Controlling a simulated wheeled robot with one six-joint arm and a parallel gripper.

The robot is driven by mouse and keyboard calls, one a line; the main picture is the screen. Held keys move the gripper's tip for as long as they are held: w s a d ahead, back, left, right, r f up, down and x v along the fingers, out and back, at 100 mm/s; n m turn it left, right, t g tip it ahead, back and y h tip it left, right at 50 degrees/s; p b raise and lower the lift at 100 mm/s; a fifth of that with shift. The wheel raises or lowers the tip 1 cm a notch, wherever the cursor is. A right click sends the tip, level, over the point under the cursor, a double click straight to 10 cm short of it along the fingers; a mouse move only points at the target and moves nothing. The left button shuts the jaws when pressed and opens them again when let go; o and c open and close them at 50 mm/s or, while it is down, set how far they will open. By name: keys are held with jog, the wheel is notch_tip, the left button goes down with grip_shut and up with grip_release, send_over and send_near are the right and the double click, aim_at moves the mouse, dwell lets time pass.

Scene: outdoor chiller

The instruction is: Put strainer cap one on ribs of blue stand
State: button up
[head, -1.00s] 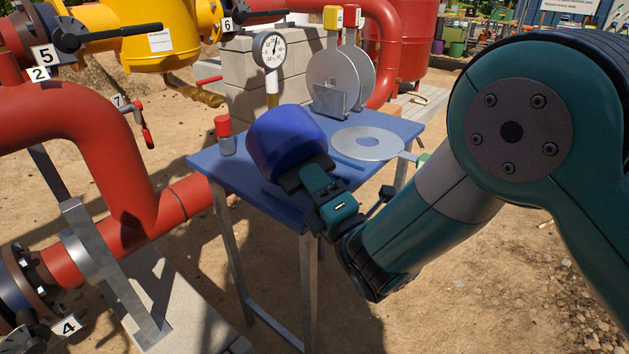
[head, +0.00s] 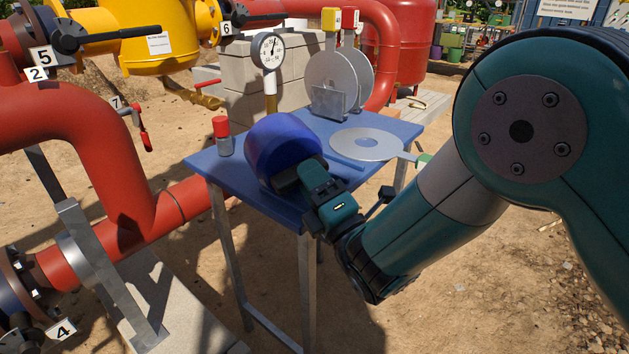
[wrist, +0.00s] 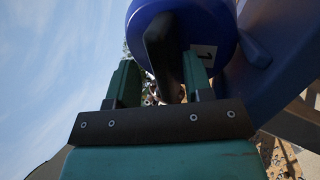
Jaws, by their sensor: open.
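Strainer cap one is a blue round cap (head: 280,143) lying on its side at the blue stand (head: 222,175), a blue-topped table on metal legs. In the wrist view the cap (wrist: 222,35) fills the top, with a dark handle bar and a "1" label. A raised blue rib (head: 343,161) shows right of the cap; the cap's underside contact is hidden. My gripper (head: 296,177) is at the cap's near side. In the wrist view its fingers (wrist: 160,82) stand apart on either side of the dark handle, open.
A red-topped cylinder (head: 222,136) stands left of the cap. Upright discs (head: 331,82) stand in a holder behind, near a gauge (head: 267,50). Large red pipes (head: 110,150) run along the left.

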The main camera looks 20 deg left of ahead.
jog(key=shift+s+f, duration=0.1)
jog(key=shift+f, duration=0.65)
jog(key=shift+r+p, duration=0.25)
jog(key=shift+p, duration=0.2)
jog(key=r+b+v, duration=0.1)
jog(key=b+v, duration=0.3)
jog(key=v, duration=0.7)
jog(key=shift+s+d+b, duration=0.15)
jog(key=shift+d+b, duration=0.2)
jog(key=shift+b, duration=0.05)
